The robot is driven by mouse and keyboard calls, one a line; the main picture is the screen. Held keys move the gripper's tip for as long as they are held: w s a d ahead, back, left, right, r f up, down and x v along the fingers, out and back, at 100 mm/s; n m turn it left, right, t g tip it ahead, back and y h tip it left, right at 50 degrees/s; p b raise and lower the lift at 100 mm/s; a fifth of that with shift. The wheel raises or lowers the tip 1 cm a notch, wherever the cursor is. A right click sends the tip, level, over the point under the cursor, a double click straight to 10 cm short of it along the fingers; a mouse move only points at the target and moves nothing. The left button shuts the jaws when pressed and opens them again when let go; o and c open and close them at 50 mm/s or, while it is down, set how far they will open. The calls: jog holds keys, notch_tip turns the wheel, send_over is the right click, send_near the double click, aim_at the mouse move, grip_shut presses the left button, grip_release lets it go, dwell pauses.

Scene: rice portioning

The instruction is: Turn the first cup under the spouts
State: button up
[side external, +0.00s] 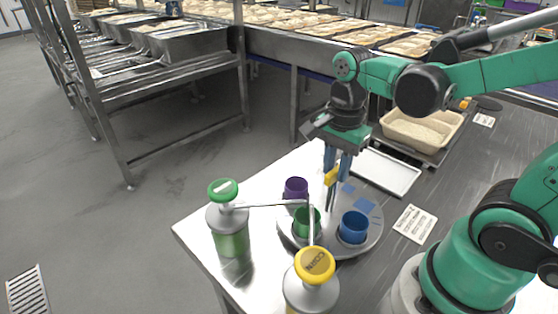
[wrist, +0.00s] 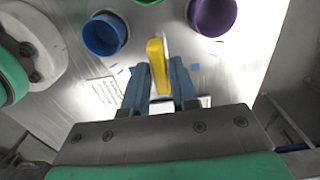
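A round grey turntable (side external: 285,234) on the table carries a purple cup (side external: 296,188), a green cup (side external: 300,228) and a blue cup (side external: 354,227). A yellow handle (side external: 331,175) stands upright by the cups. The wrist view also shows the blue cup (wrist: 102,34) and purple cup (wrist: 213,14). A green-topped dispenser (side external: 228,220) and yellow-topped dispenser (side external: 314,268) extend thin spouts toward the green cup.
A tan bin of rice (side external: 421,130) and a white tray (side external: 387,171) lie behind the turntable. A printed card (side external: 415,224) lies to its right. The dispensers stand close to the turntable's front left, near the table edge.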

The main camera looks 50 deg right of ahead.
grip_shut()
dwell(1.1)
jog(key=shift+n, duration=7.1)
jog(key=o, duration=0.5)
grip_release()
jog(key=shift+r, duration=0.1)
